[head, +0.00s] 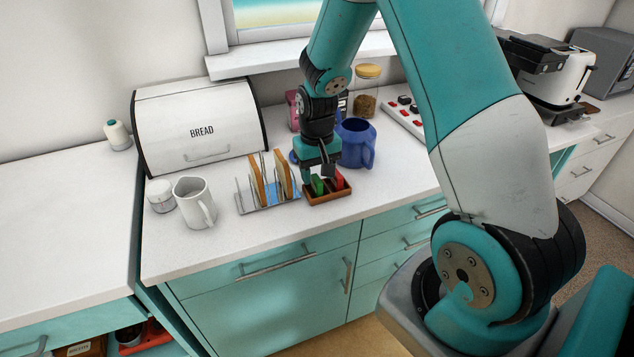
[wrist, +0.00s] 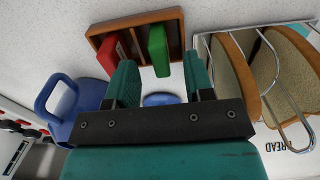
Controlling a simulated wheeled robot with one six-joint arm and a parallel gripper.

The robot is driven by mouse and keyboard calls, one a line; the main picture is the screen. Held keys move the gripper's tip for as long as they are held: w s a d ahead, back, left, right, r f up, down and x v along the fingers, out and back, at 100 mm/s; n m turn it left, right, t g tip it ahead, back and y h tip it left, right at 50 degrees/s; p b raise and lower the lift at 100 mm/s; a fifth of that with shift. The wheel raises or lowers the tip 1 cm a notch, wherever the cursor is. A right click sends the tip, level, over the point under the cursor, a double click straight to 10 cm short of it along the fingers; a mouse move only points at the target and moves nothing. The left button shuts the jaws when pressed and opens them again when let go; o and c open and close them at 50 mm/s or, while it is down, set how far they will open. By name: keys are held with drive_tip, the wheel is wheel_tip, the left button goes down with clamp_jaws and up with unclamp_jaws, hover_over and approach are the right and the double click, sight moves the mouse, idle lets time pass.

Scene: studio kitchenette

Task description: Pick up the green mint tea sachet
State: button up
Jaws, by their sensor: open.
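The green mint tea sachet (wrist: 158,50) stands in a small wooden box (wrist: 135,17), apart from a red sachet (wrist: 107,56) to its left in the wrist view. In the head view the green sachet (head: 317,185) is in the box's left part and the red one (head: 338,180) in its right. My gripper (wrist: 160,82) is open and empty, its two teal fingers pointing toward the box. In the head view my gripper (head: 325,168) is just above the box and partly hides its contents. The fingertips appear short of the green sachet; contact is not visible.
A toast rack (head: 268,203) with bread slices stands close to the left of the box. A blue mug (head: 357,143) stands just behind right. A white jug (head: 195,203), a bread bin (head: 197,128) and a red-buttoned strip (head: 403,112) are further off. The counter in front is clear.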

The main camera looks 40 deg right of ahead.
drive_tip(key=shift+f, duration=0.55)
drive_tip(key=shift+c, duration=0.2)
clamp_jaws()
